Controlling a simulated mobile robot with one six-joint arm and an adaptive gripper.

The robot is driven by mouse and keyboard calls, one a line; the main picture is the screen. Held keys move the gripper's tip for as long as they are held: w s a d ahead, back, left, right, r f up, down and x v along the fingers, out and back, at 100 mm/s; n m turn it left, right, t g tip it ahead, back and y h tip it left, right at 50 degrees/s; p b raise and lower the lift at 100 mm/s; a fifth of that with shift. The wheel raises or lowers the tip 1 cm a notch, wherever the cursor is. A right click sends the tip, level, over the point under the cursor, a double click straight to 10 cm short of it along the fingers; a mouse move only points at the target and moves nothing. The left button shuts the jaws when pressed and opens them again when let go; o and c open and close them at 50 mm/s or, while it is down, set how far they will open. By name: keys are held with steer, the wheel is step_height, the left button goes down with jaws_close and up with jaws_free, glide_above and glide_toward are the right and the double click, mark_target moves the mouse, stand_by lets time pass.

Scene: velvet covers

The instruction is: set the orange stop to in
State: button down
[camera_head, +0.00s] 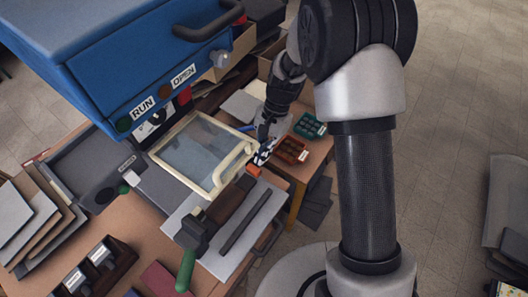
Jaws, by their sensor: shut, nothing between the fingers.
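The orange stop appears to be the small orange block (254,171) near the front right corner of the cream-framed clear cover (213,181). My gripper (262,158) reaches down from the upper right, its fingers shut and empty. Its tips are just above the orange block in the picture; I cannot tell whether they touch it. The block is small and partly crowded by the fingers and the frame's handle, so I cannot tell whether it is in or out.
A blue cabinet (120,60) with RUN and OPEN labels overhangs at upper left. Red (291,149) and green (309,126) trays stand right of my gripper. Open floor lies further right.

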mark_target(251, 170)
steer(key=s+a, duration=0.1)
steer(key=s, duration=0.1)
steer(key=s+a+p, duration=0.1)
steer(key=s+a, duration=0.1)
steer(key=shift+a+r, duration=0.1)
steer(key=shift+a, duration=0.05)
steer(key=shift+s+a, duration=0.1)
steer(key=shift+s, duration=0.2)
